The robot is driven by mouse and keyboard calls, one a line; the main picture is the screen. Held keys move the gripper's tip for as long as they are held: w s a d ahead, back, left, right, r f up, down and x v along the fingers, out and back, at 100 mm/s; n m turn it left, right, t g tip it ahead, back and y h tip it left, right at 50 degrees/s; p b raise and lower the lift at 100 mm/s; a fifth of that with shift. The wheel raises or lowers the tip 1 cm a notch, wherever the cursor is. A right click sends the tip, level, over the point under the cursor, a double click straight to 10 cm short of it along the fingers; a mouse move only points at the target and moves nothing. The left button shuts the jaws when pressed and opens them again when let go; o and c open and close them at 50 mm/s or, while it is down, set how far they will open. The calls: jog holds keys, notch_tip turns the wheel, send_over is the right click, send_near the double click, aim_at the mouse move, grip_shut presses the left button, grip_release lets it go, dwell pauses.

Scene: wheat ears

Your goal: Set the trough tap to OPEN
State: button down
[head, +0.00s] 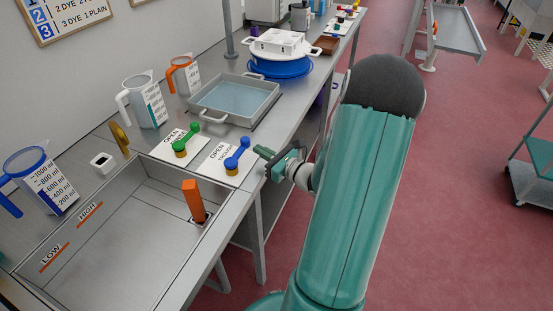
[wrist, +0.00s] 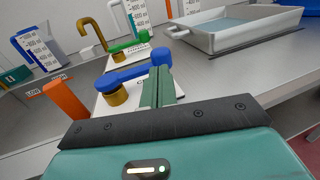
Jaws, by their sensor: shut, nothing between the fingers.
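Two lever taps sit on white cards at the trough's back right corner. The blue lever tap (head: 236,155) has a brass base and lies on a card (head: 217,163) reading OPEN, the rest unclear. The green lever tap (head: 187,140) is on another OPEN card, farther back. Which one is the trough tap I cannot tell. My gripper (head: 262,151) is shut and empty, just right of the blue lever's raised end. In the wrist view its fingers (wrist: 157,86) stand close beside the blue knob (wrist: 160,57); contact is unclear. The steel trough (head: 120,235) bears LOW and HIGH marks.
An orange upright piece (head: 194,200) stands in the trough's right end. A brass spout (head: 120,138) rises behind the trough. A tray of bluish liquid (head: 235,98), a blue-handled jug (head: 40,180) and other jugs stand around. Open floor lies right of the bench.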

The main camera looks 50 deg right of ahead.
aim_at(249, 144)
jog(key=shift+w+a, duration=0.1)
jog(key=shift+w, duration=1.05)
jog(key=shift+w, duration=0.15)
jog(key=shift+w+n+g+y, duration=0.25)
jog(key=shift+w+n+y, duration=0.35)
jog(key=shift+y, duration=0.45)
jog(key=shift+w+n+g+y, duration=0.25)
jog(key=shift+w+n+y, duration=0.15)
jog(key=shift+n+y, duration=0.55)
jog(key=y, duration=0.1)
jog(key=w+n+g+y, duration=0.1)
jog(key=shift+w+n+y, duration=0.25)
jog(key=shift+y, duration=0.15)
jog(key=shift+w+a, duration=0.2)
jog(key=shift+w, duration=0.25)
